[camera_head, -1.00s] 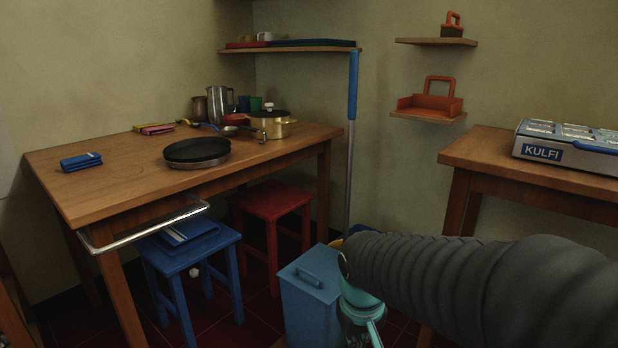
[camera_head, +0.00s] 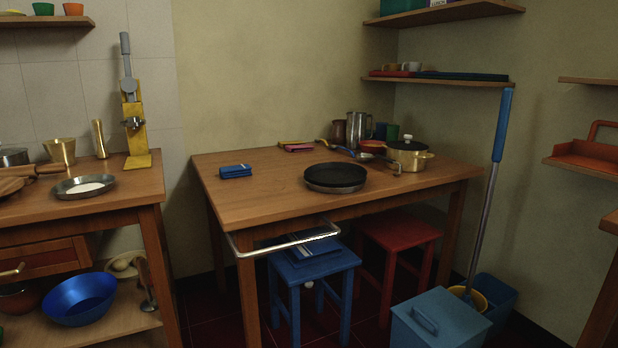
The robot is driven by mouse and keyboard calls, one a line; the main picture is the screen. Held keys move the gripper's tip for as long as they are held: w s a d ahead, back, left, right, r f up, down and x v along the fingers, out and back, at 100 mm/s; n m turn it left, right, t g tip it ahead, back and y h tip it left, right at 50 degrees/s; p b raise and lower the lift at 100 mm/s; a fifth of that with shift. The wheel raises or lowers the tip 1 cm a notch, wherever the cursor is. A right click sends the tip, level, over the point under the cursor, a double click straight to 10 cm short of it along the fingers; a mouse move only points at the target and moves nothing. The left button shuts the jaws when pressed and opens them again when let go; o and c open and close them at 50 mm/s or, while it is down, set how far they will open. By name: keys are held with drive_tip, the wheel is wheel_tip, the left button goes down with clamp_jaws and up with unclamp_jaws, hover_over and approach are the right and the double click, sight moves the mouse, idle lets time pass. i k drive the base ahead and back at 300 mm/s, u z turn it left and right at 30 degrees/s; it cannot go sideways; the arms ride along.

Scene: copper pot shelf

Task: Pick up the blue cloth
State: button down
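A small folded blue cloth (camera_head: 235,171) lies on the left part of the wooden table (camera_head: 270,198), near its back left edge. Another blue item with pale stripes, which looks like a folded cloth (camera_head: 306,248), lies on the blue stool (camera_head: 322,264) under the table's front, partly hidden by the metal rail. My gripper is not in view now, so I cannot see its state or its distance from the cloth.
A black flat pan (camera_head: 336,177) and a brass pot (camera_head: 409,157) stand on the table. A metal rail (camera_head: 285,243) juts from its front edge. A blue bin (camera_head: 440,318) stands at the lower right. A second table (camera_head: 110,203) with a yellow press is at left.

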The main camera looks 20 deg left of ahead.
sight(241, 170)
drive_tip(key=u, duration=1.4)
